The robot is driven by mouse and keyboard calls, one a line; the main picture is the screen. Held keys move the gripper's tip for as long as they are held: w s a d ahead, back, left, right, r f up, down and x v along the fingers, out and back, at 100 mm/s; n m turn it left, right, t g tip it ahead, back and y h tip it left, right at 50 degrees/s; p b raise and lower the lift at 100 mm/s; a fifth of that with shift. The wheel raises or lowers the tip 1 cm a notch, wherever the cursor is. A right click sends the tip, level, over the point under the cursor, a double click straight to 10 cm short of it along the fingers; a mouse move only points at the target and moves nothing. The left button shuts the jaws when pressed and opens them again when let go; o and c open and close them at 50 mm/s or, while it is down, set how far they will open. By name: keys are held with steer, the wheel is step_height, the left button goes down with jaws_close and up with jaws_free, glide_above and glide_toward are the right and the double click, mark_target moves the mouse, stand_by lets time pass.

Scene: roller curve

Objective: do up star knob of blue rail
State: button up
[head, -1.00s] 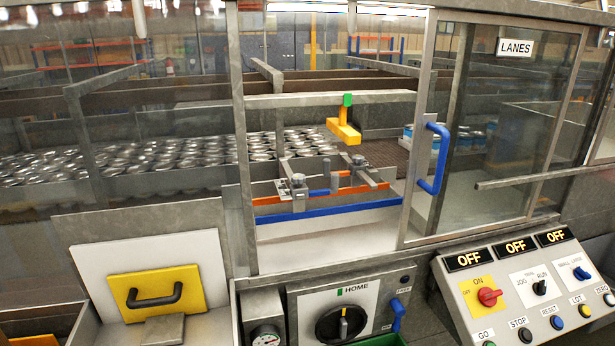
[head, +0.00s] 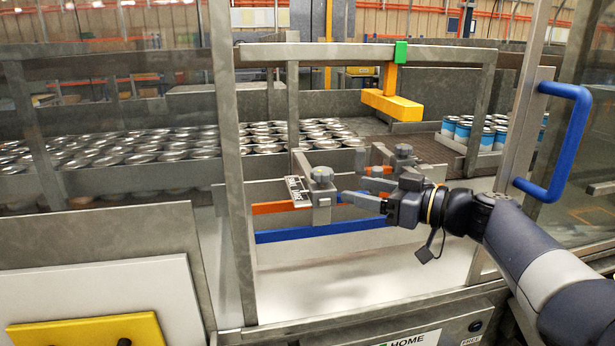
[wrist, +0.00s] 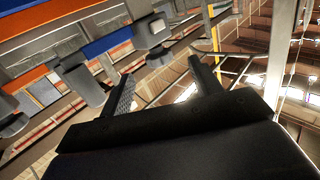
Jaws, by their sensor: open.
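The blue rail (head: 325,230) runs across the front of the guard opening in the head view. A grey star knob (head: 321,175) sits on a metal bracket above it, beside a small scale plate (head: 298,190). My gripper (head: 366,182) reaches in from the right, open and empty, its fingers pointing left towards this knob and apart from it. The far finger looks blurred. In the wrist view my gripper (wrist: 162,84) also shows spread fingers with nothing between them. The blue rail (wrist: 108,36) appears there at upper left. I cannot tell how tight the knob is.
An orange rail (head: 275,208) lies behind the blue one. A second grey knob (head: 403,151) stands close behind my gripper. A yellow block (head: 392,104) hangs above from a crossbar. The blue door handle (head: 572,140) and frame posts border the opening. Cans (head: 300,135) fill the conveyor behind.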

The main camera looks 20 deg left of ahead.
mark_target(314, 172)
steer(key=shift+n+y, duration=0.3)
steer(key=p+x, duration=0.1)
steer(key=x, duration=0.2)
steer(key=p+x, duration=0.1)
steer(key=x, duration=0.3)
steer(key=r+p+x, duration=0.1)
steer(key=x, duration=0.3)
steer(key=shift+w+a, duration=0.15)
steer(key=shift+w, duration=0.2)
steer(key=c, duration=1)
steer(key=shift+o, duration=0.2)
